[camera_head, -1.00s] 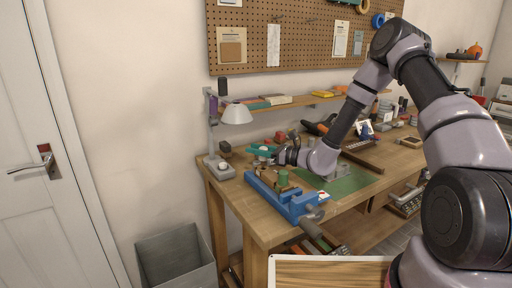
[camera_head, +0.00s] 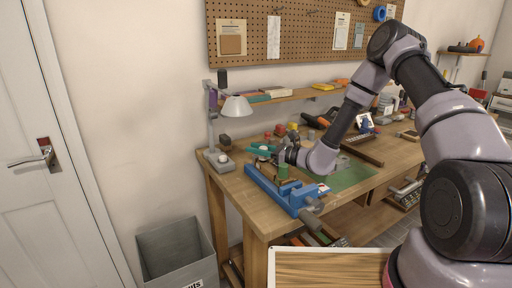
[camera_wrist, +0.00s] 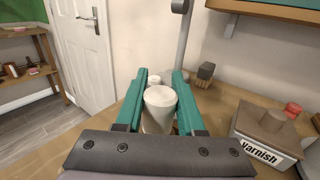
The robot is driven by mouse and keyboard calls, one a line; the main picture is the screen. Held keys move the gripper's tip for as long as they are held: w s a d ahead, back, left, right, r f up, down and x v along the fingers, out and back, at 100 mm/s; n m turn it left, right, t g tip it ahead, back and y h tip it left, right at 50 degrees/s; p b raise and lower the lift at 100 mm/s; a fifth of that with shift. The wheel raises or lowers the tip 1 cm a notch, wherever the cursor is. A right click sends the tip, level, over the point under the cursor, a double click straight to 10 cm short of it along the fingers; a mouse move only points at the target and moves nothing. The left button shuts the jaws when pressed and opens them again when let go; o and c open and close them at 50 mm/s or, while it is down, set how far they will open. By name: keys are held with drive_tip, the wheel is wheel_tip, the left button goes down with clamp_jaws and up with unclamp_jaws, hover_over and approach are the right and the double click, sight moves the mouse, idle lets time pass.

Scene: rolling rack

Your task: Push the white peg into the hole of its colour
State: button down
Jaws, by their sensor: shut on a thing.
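The white peg (camera_wrist: 160,110) is an upright cylinder between the teal fingers of my gripper (camera_wrist: 160,92) in the wrist view. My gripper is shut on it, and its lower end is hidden. In the head view my gripper (camera_head: 263,151) is over the left part of the workbench, behind the blue vise (camera_head: 292,198). A green peg (camera_head: 283,171) stands upright at the vise. I cannot make out the white hole in either view.
A lamp (camera_head: 236,108) on a grey base (camera_head: 216,161) stands close to the left of my gripper. A can marked varnish (camera_wrist: 262,138) is to the right in the wrist view. A shelf (camera_head: 285,102) runs behind. A grey bin (camera_head: 178,253) stands on the floor.

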drive_tip(key=shift+f, duration=0.35)
drive_tip(key=shift+c, duration=2.2)
unclamp_jaws()
drive_tip(key=shift+f, duration=0.1)
drive_tip(key=shift+s+d, duration=0.1)
drive_tip(key=v, duration=1)
drive_tip(key=shift+d, duration=0.3)
drive_tip(key=shift+d, duration=0.1)
